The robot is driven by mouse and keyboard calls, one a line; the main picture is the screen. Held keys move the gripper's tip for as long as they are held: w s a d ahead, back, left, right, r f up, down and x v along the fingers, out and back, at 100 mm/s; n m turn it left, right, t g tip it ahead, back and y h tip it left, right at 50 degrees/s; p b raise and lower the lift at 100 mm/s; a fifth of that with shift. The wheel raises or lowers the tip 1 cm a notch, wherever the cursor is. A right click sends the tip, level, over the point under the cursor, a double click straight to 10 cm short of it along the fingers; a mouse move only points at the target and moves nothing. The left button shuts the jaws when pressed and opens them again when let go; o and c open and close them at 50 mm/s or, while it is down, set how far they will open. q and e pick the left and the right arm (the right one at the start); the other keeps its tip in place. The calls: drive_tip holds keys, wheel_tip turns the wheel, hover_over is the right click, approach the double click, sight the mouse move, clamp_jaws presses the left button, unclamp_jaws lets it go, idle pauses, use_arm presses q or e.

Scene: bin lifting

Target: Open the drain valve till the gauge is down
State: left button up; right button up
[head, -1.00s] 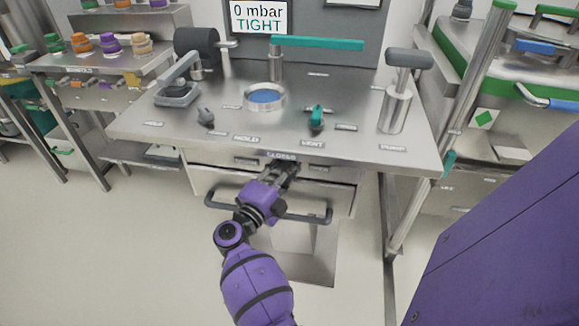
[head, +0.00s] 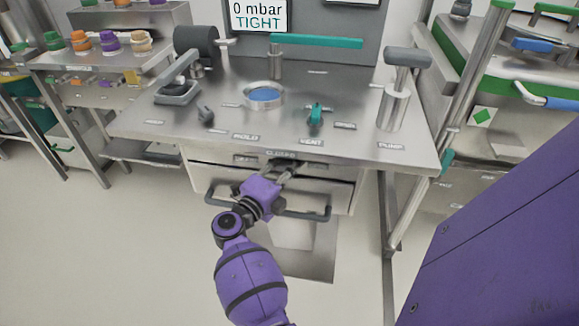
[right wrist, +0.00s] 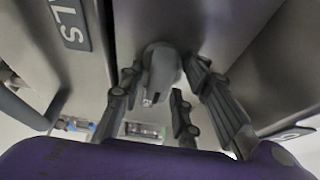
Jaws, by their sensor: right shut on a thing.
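A white display (head: 259,15) at the back reads "0 mbar TIGHT". My right gripper (head: 284,166) is at the bench's front edge, just below the "CLOSED" label (head: 281,154). In the right wrist view its fingers (right wrist: 165,100) are around a grey rounded knob or valve handle (right wrist: 162,62) under the bench, and it is shut on this. The fingers and bench edge hide most of the handle in the head view. My left gripper is not in view.
The steel bench (head: 340,150) carries a teal vent lever (head: 315,113), a round port with a blue centre (head: 264,96) and a pump handle (head: 398,95). A drawer's dark bar handle (head: 308,215) runs below my gripper. Open floor lies at the left.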

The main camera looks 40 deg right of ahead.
drive_tip(key=o, duration=0.9)
drive_tip(key=shift+s+f, duration=0.15)
drive_tip(key=shift+f, duration=0.25)
drive_tip(key=shift+c, duration=0.2)
drive_tip(key=shift+r, duration=0.25)
drive_tip(key=shift+a, duration=0.2)
drive_tip(key=v, duration=0.7)
drive_tip(key=shift+r, duration=0.1)
